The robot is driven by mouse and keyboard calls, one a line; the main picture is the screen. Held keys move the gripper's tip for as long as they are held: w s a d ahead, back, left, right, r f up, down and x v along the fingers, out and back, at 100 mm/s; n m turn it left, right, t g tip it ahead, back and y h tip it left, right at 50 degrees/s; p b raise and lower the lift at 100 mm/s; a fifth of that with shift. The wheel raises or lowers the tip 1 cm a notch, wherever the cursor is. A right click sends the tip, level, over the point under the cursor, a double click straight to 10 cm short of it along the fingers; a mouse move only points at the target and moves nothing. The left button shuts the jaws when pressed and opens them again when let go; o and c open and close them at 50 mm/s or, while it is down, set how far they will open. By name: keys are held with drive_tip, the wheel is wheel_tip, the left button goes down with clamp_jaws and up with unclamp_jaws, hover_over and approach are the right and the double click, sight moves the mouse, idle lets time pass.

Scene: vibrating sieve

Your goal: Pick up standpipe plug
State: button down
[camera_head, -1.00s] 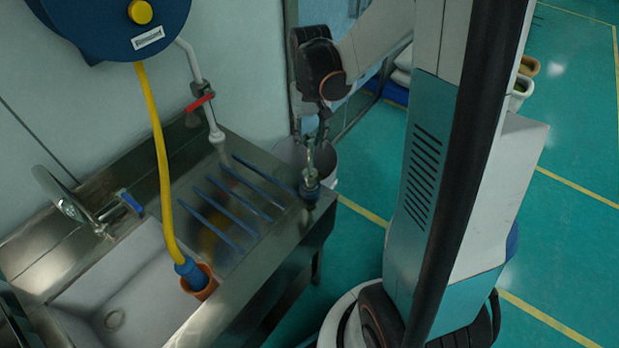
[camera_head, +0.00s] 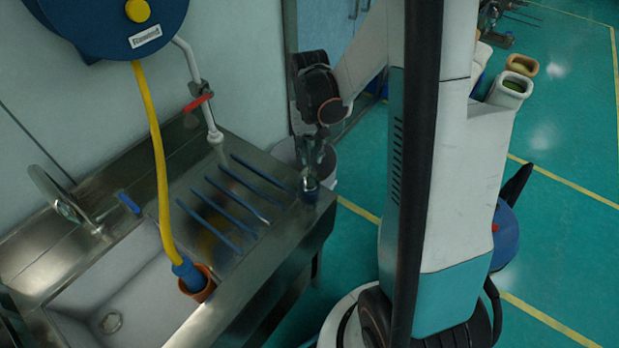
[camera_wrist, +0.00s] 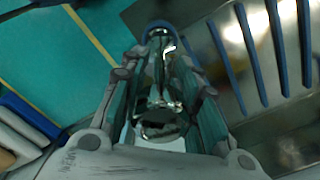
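The likely standpipe plug (camera_head: 311,187) is a small shiny metal piece with a blue ring, upright on the right corner of the steel sink's drainboard. In the wrist view its blue ring (camera_wrist: 161,27) is at the top, with shiny metal between the fingers. My gripper (camera_head: 312,160) points down over it. In the wrist view my gripper (camera_wrist: 163,58) has one finger on each side, apparently open, with narrow gaps. Contact at the fingertips is hard to make out. The plug's upper part is partly hidden by the fingers in the head view.
The steel sink (camera_head: 262,262) has several blue bars (camera_head: 232,200) beside the plug. A yellow hose (camera_head: 158,150) runs from a blue reel (camera_head: 110,25) into an orange cup (camera_head: 203,284). A pale bucket (camera_head: 328,165) stands behind the corner.

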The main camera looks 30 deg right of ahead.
drive_tip(key=shift+r, duration=0.1)
idle(0.5)
wheel_tip(320, 180, up, 20)
drive_tip(key=p, duration=0.3)
idle(0.3)
drive_tip(key=shift+s+a, duration=0.1)
drive_tip(key=shift+s, duration=0.15)
idle(0.8)
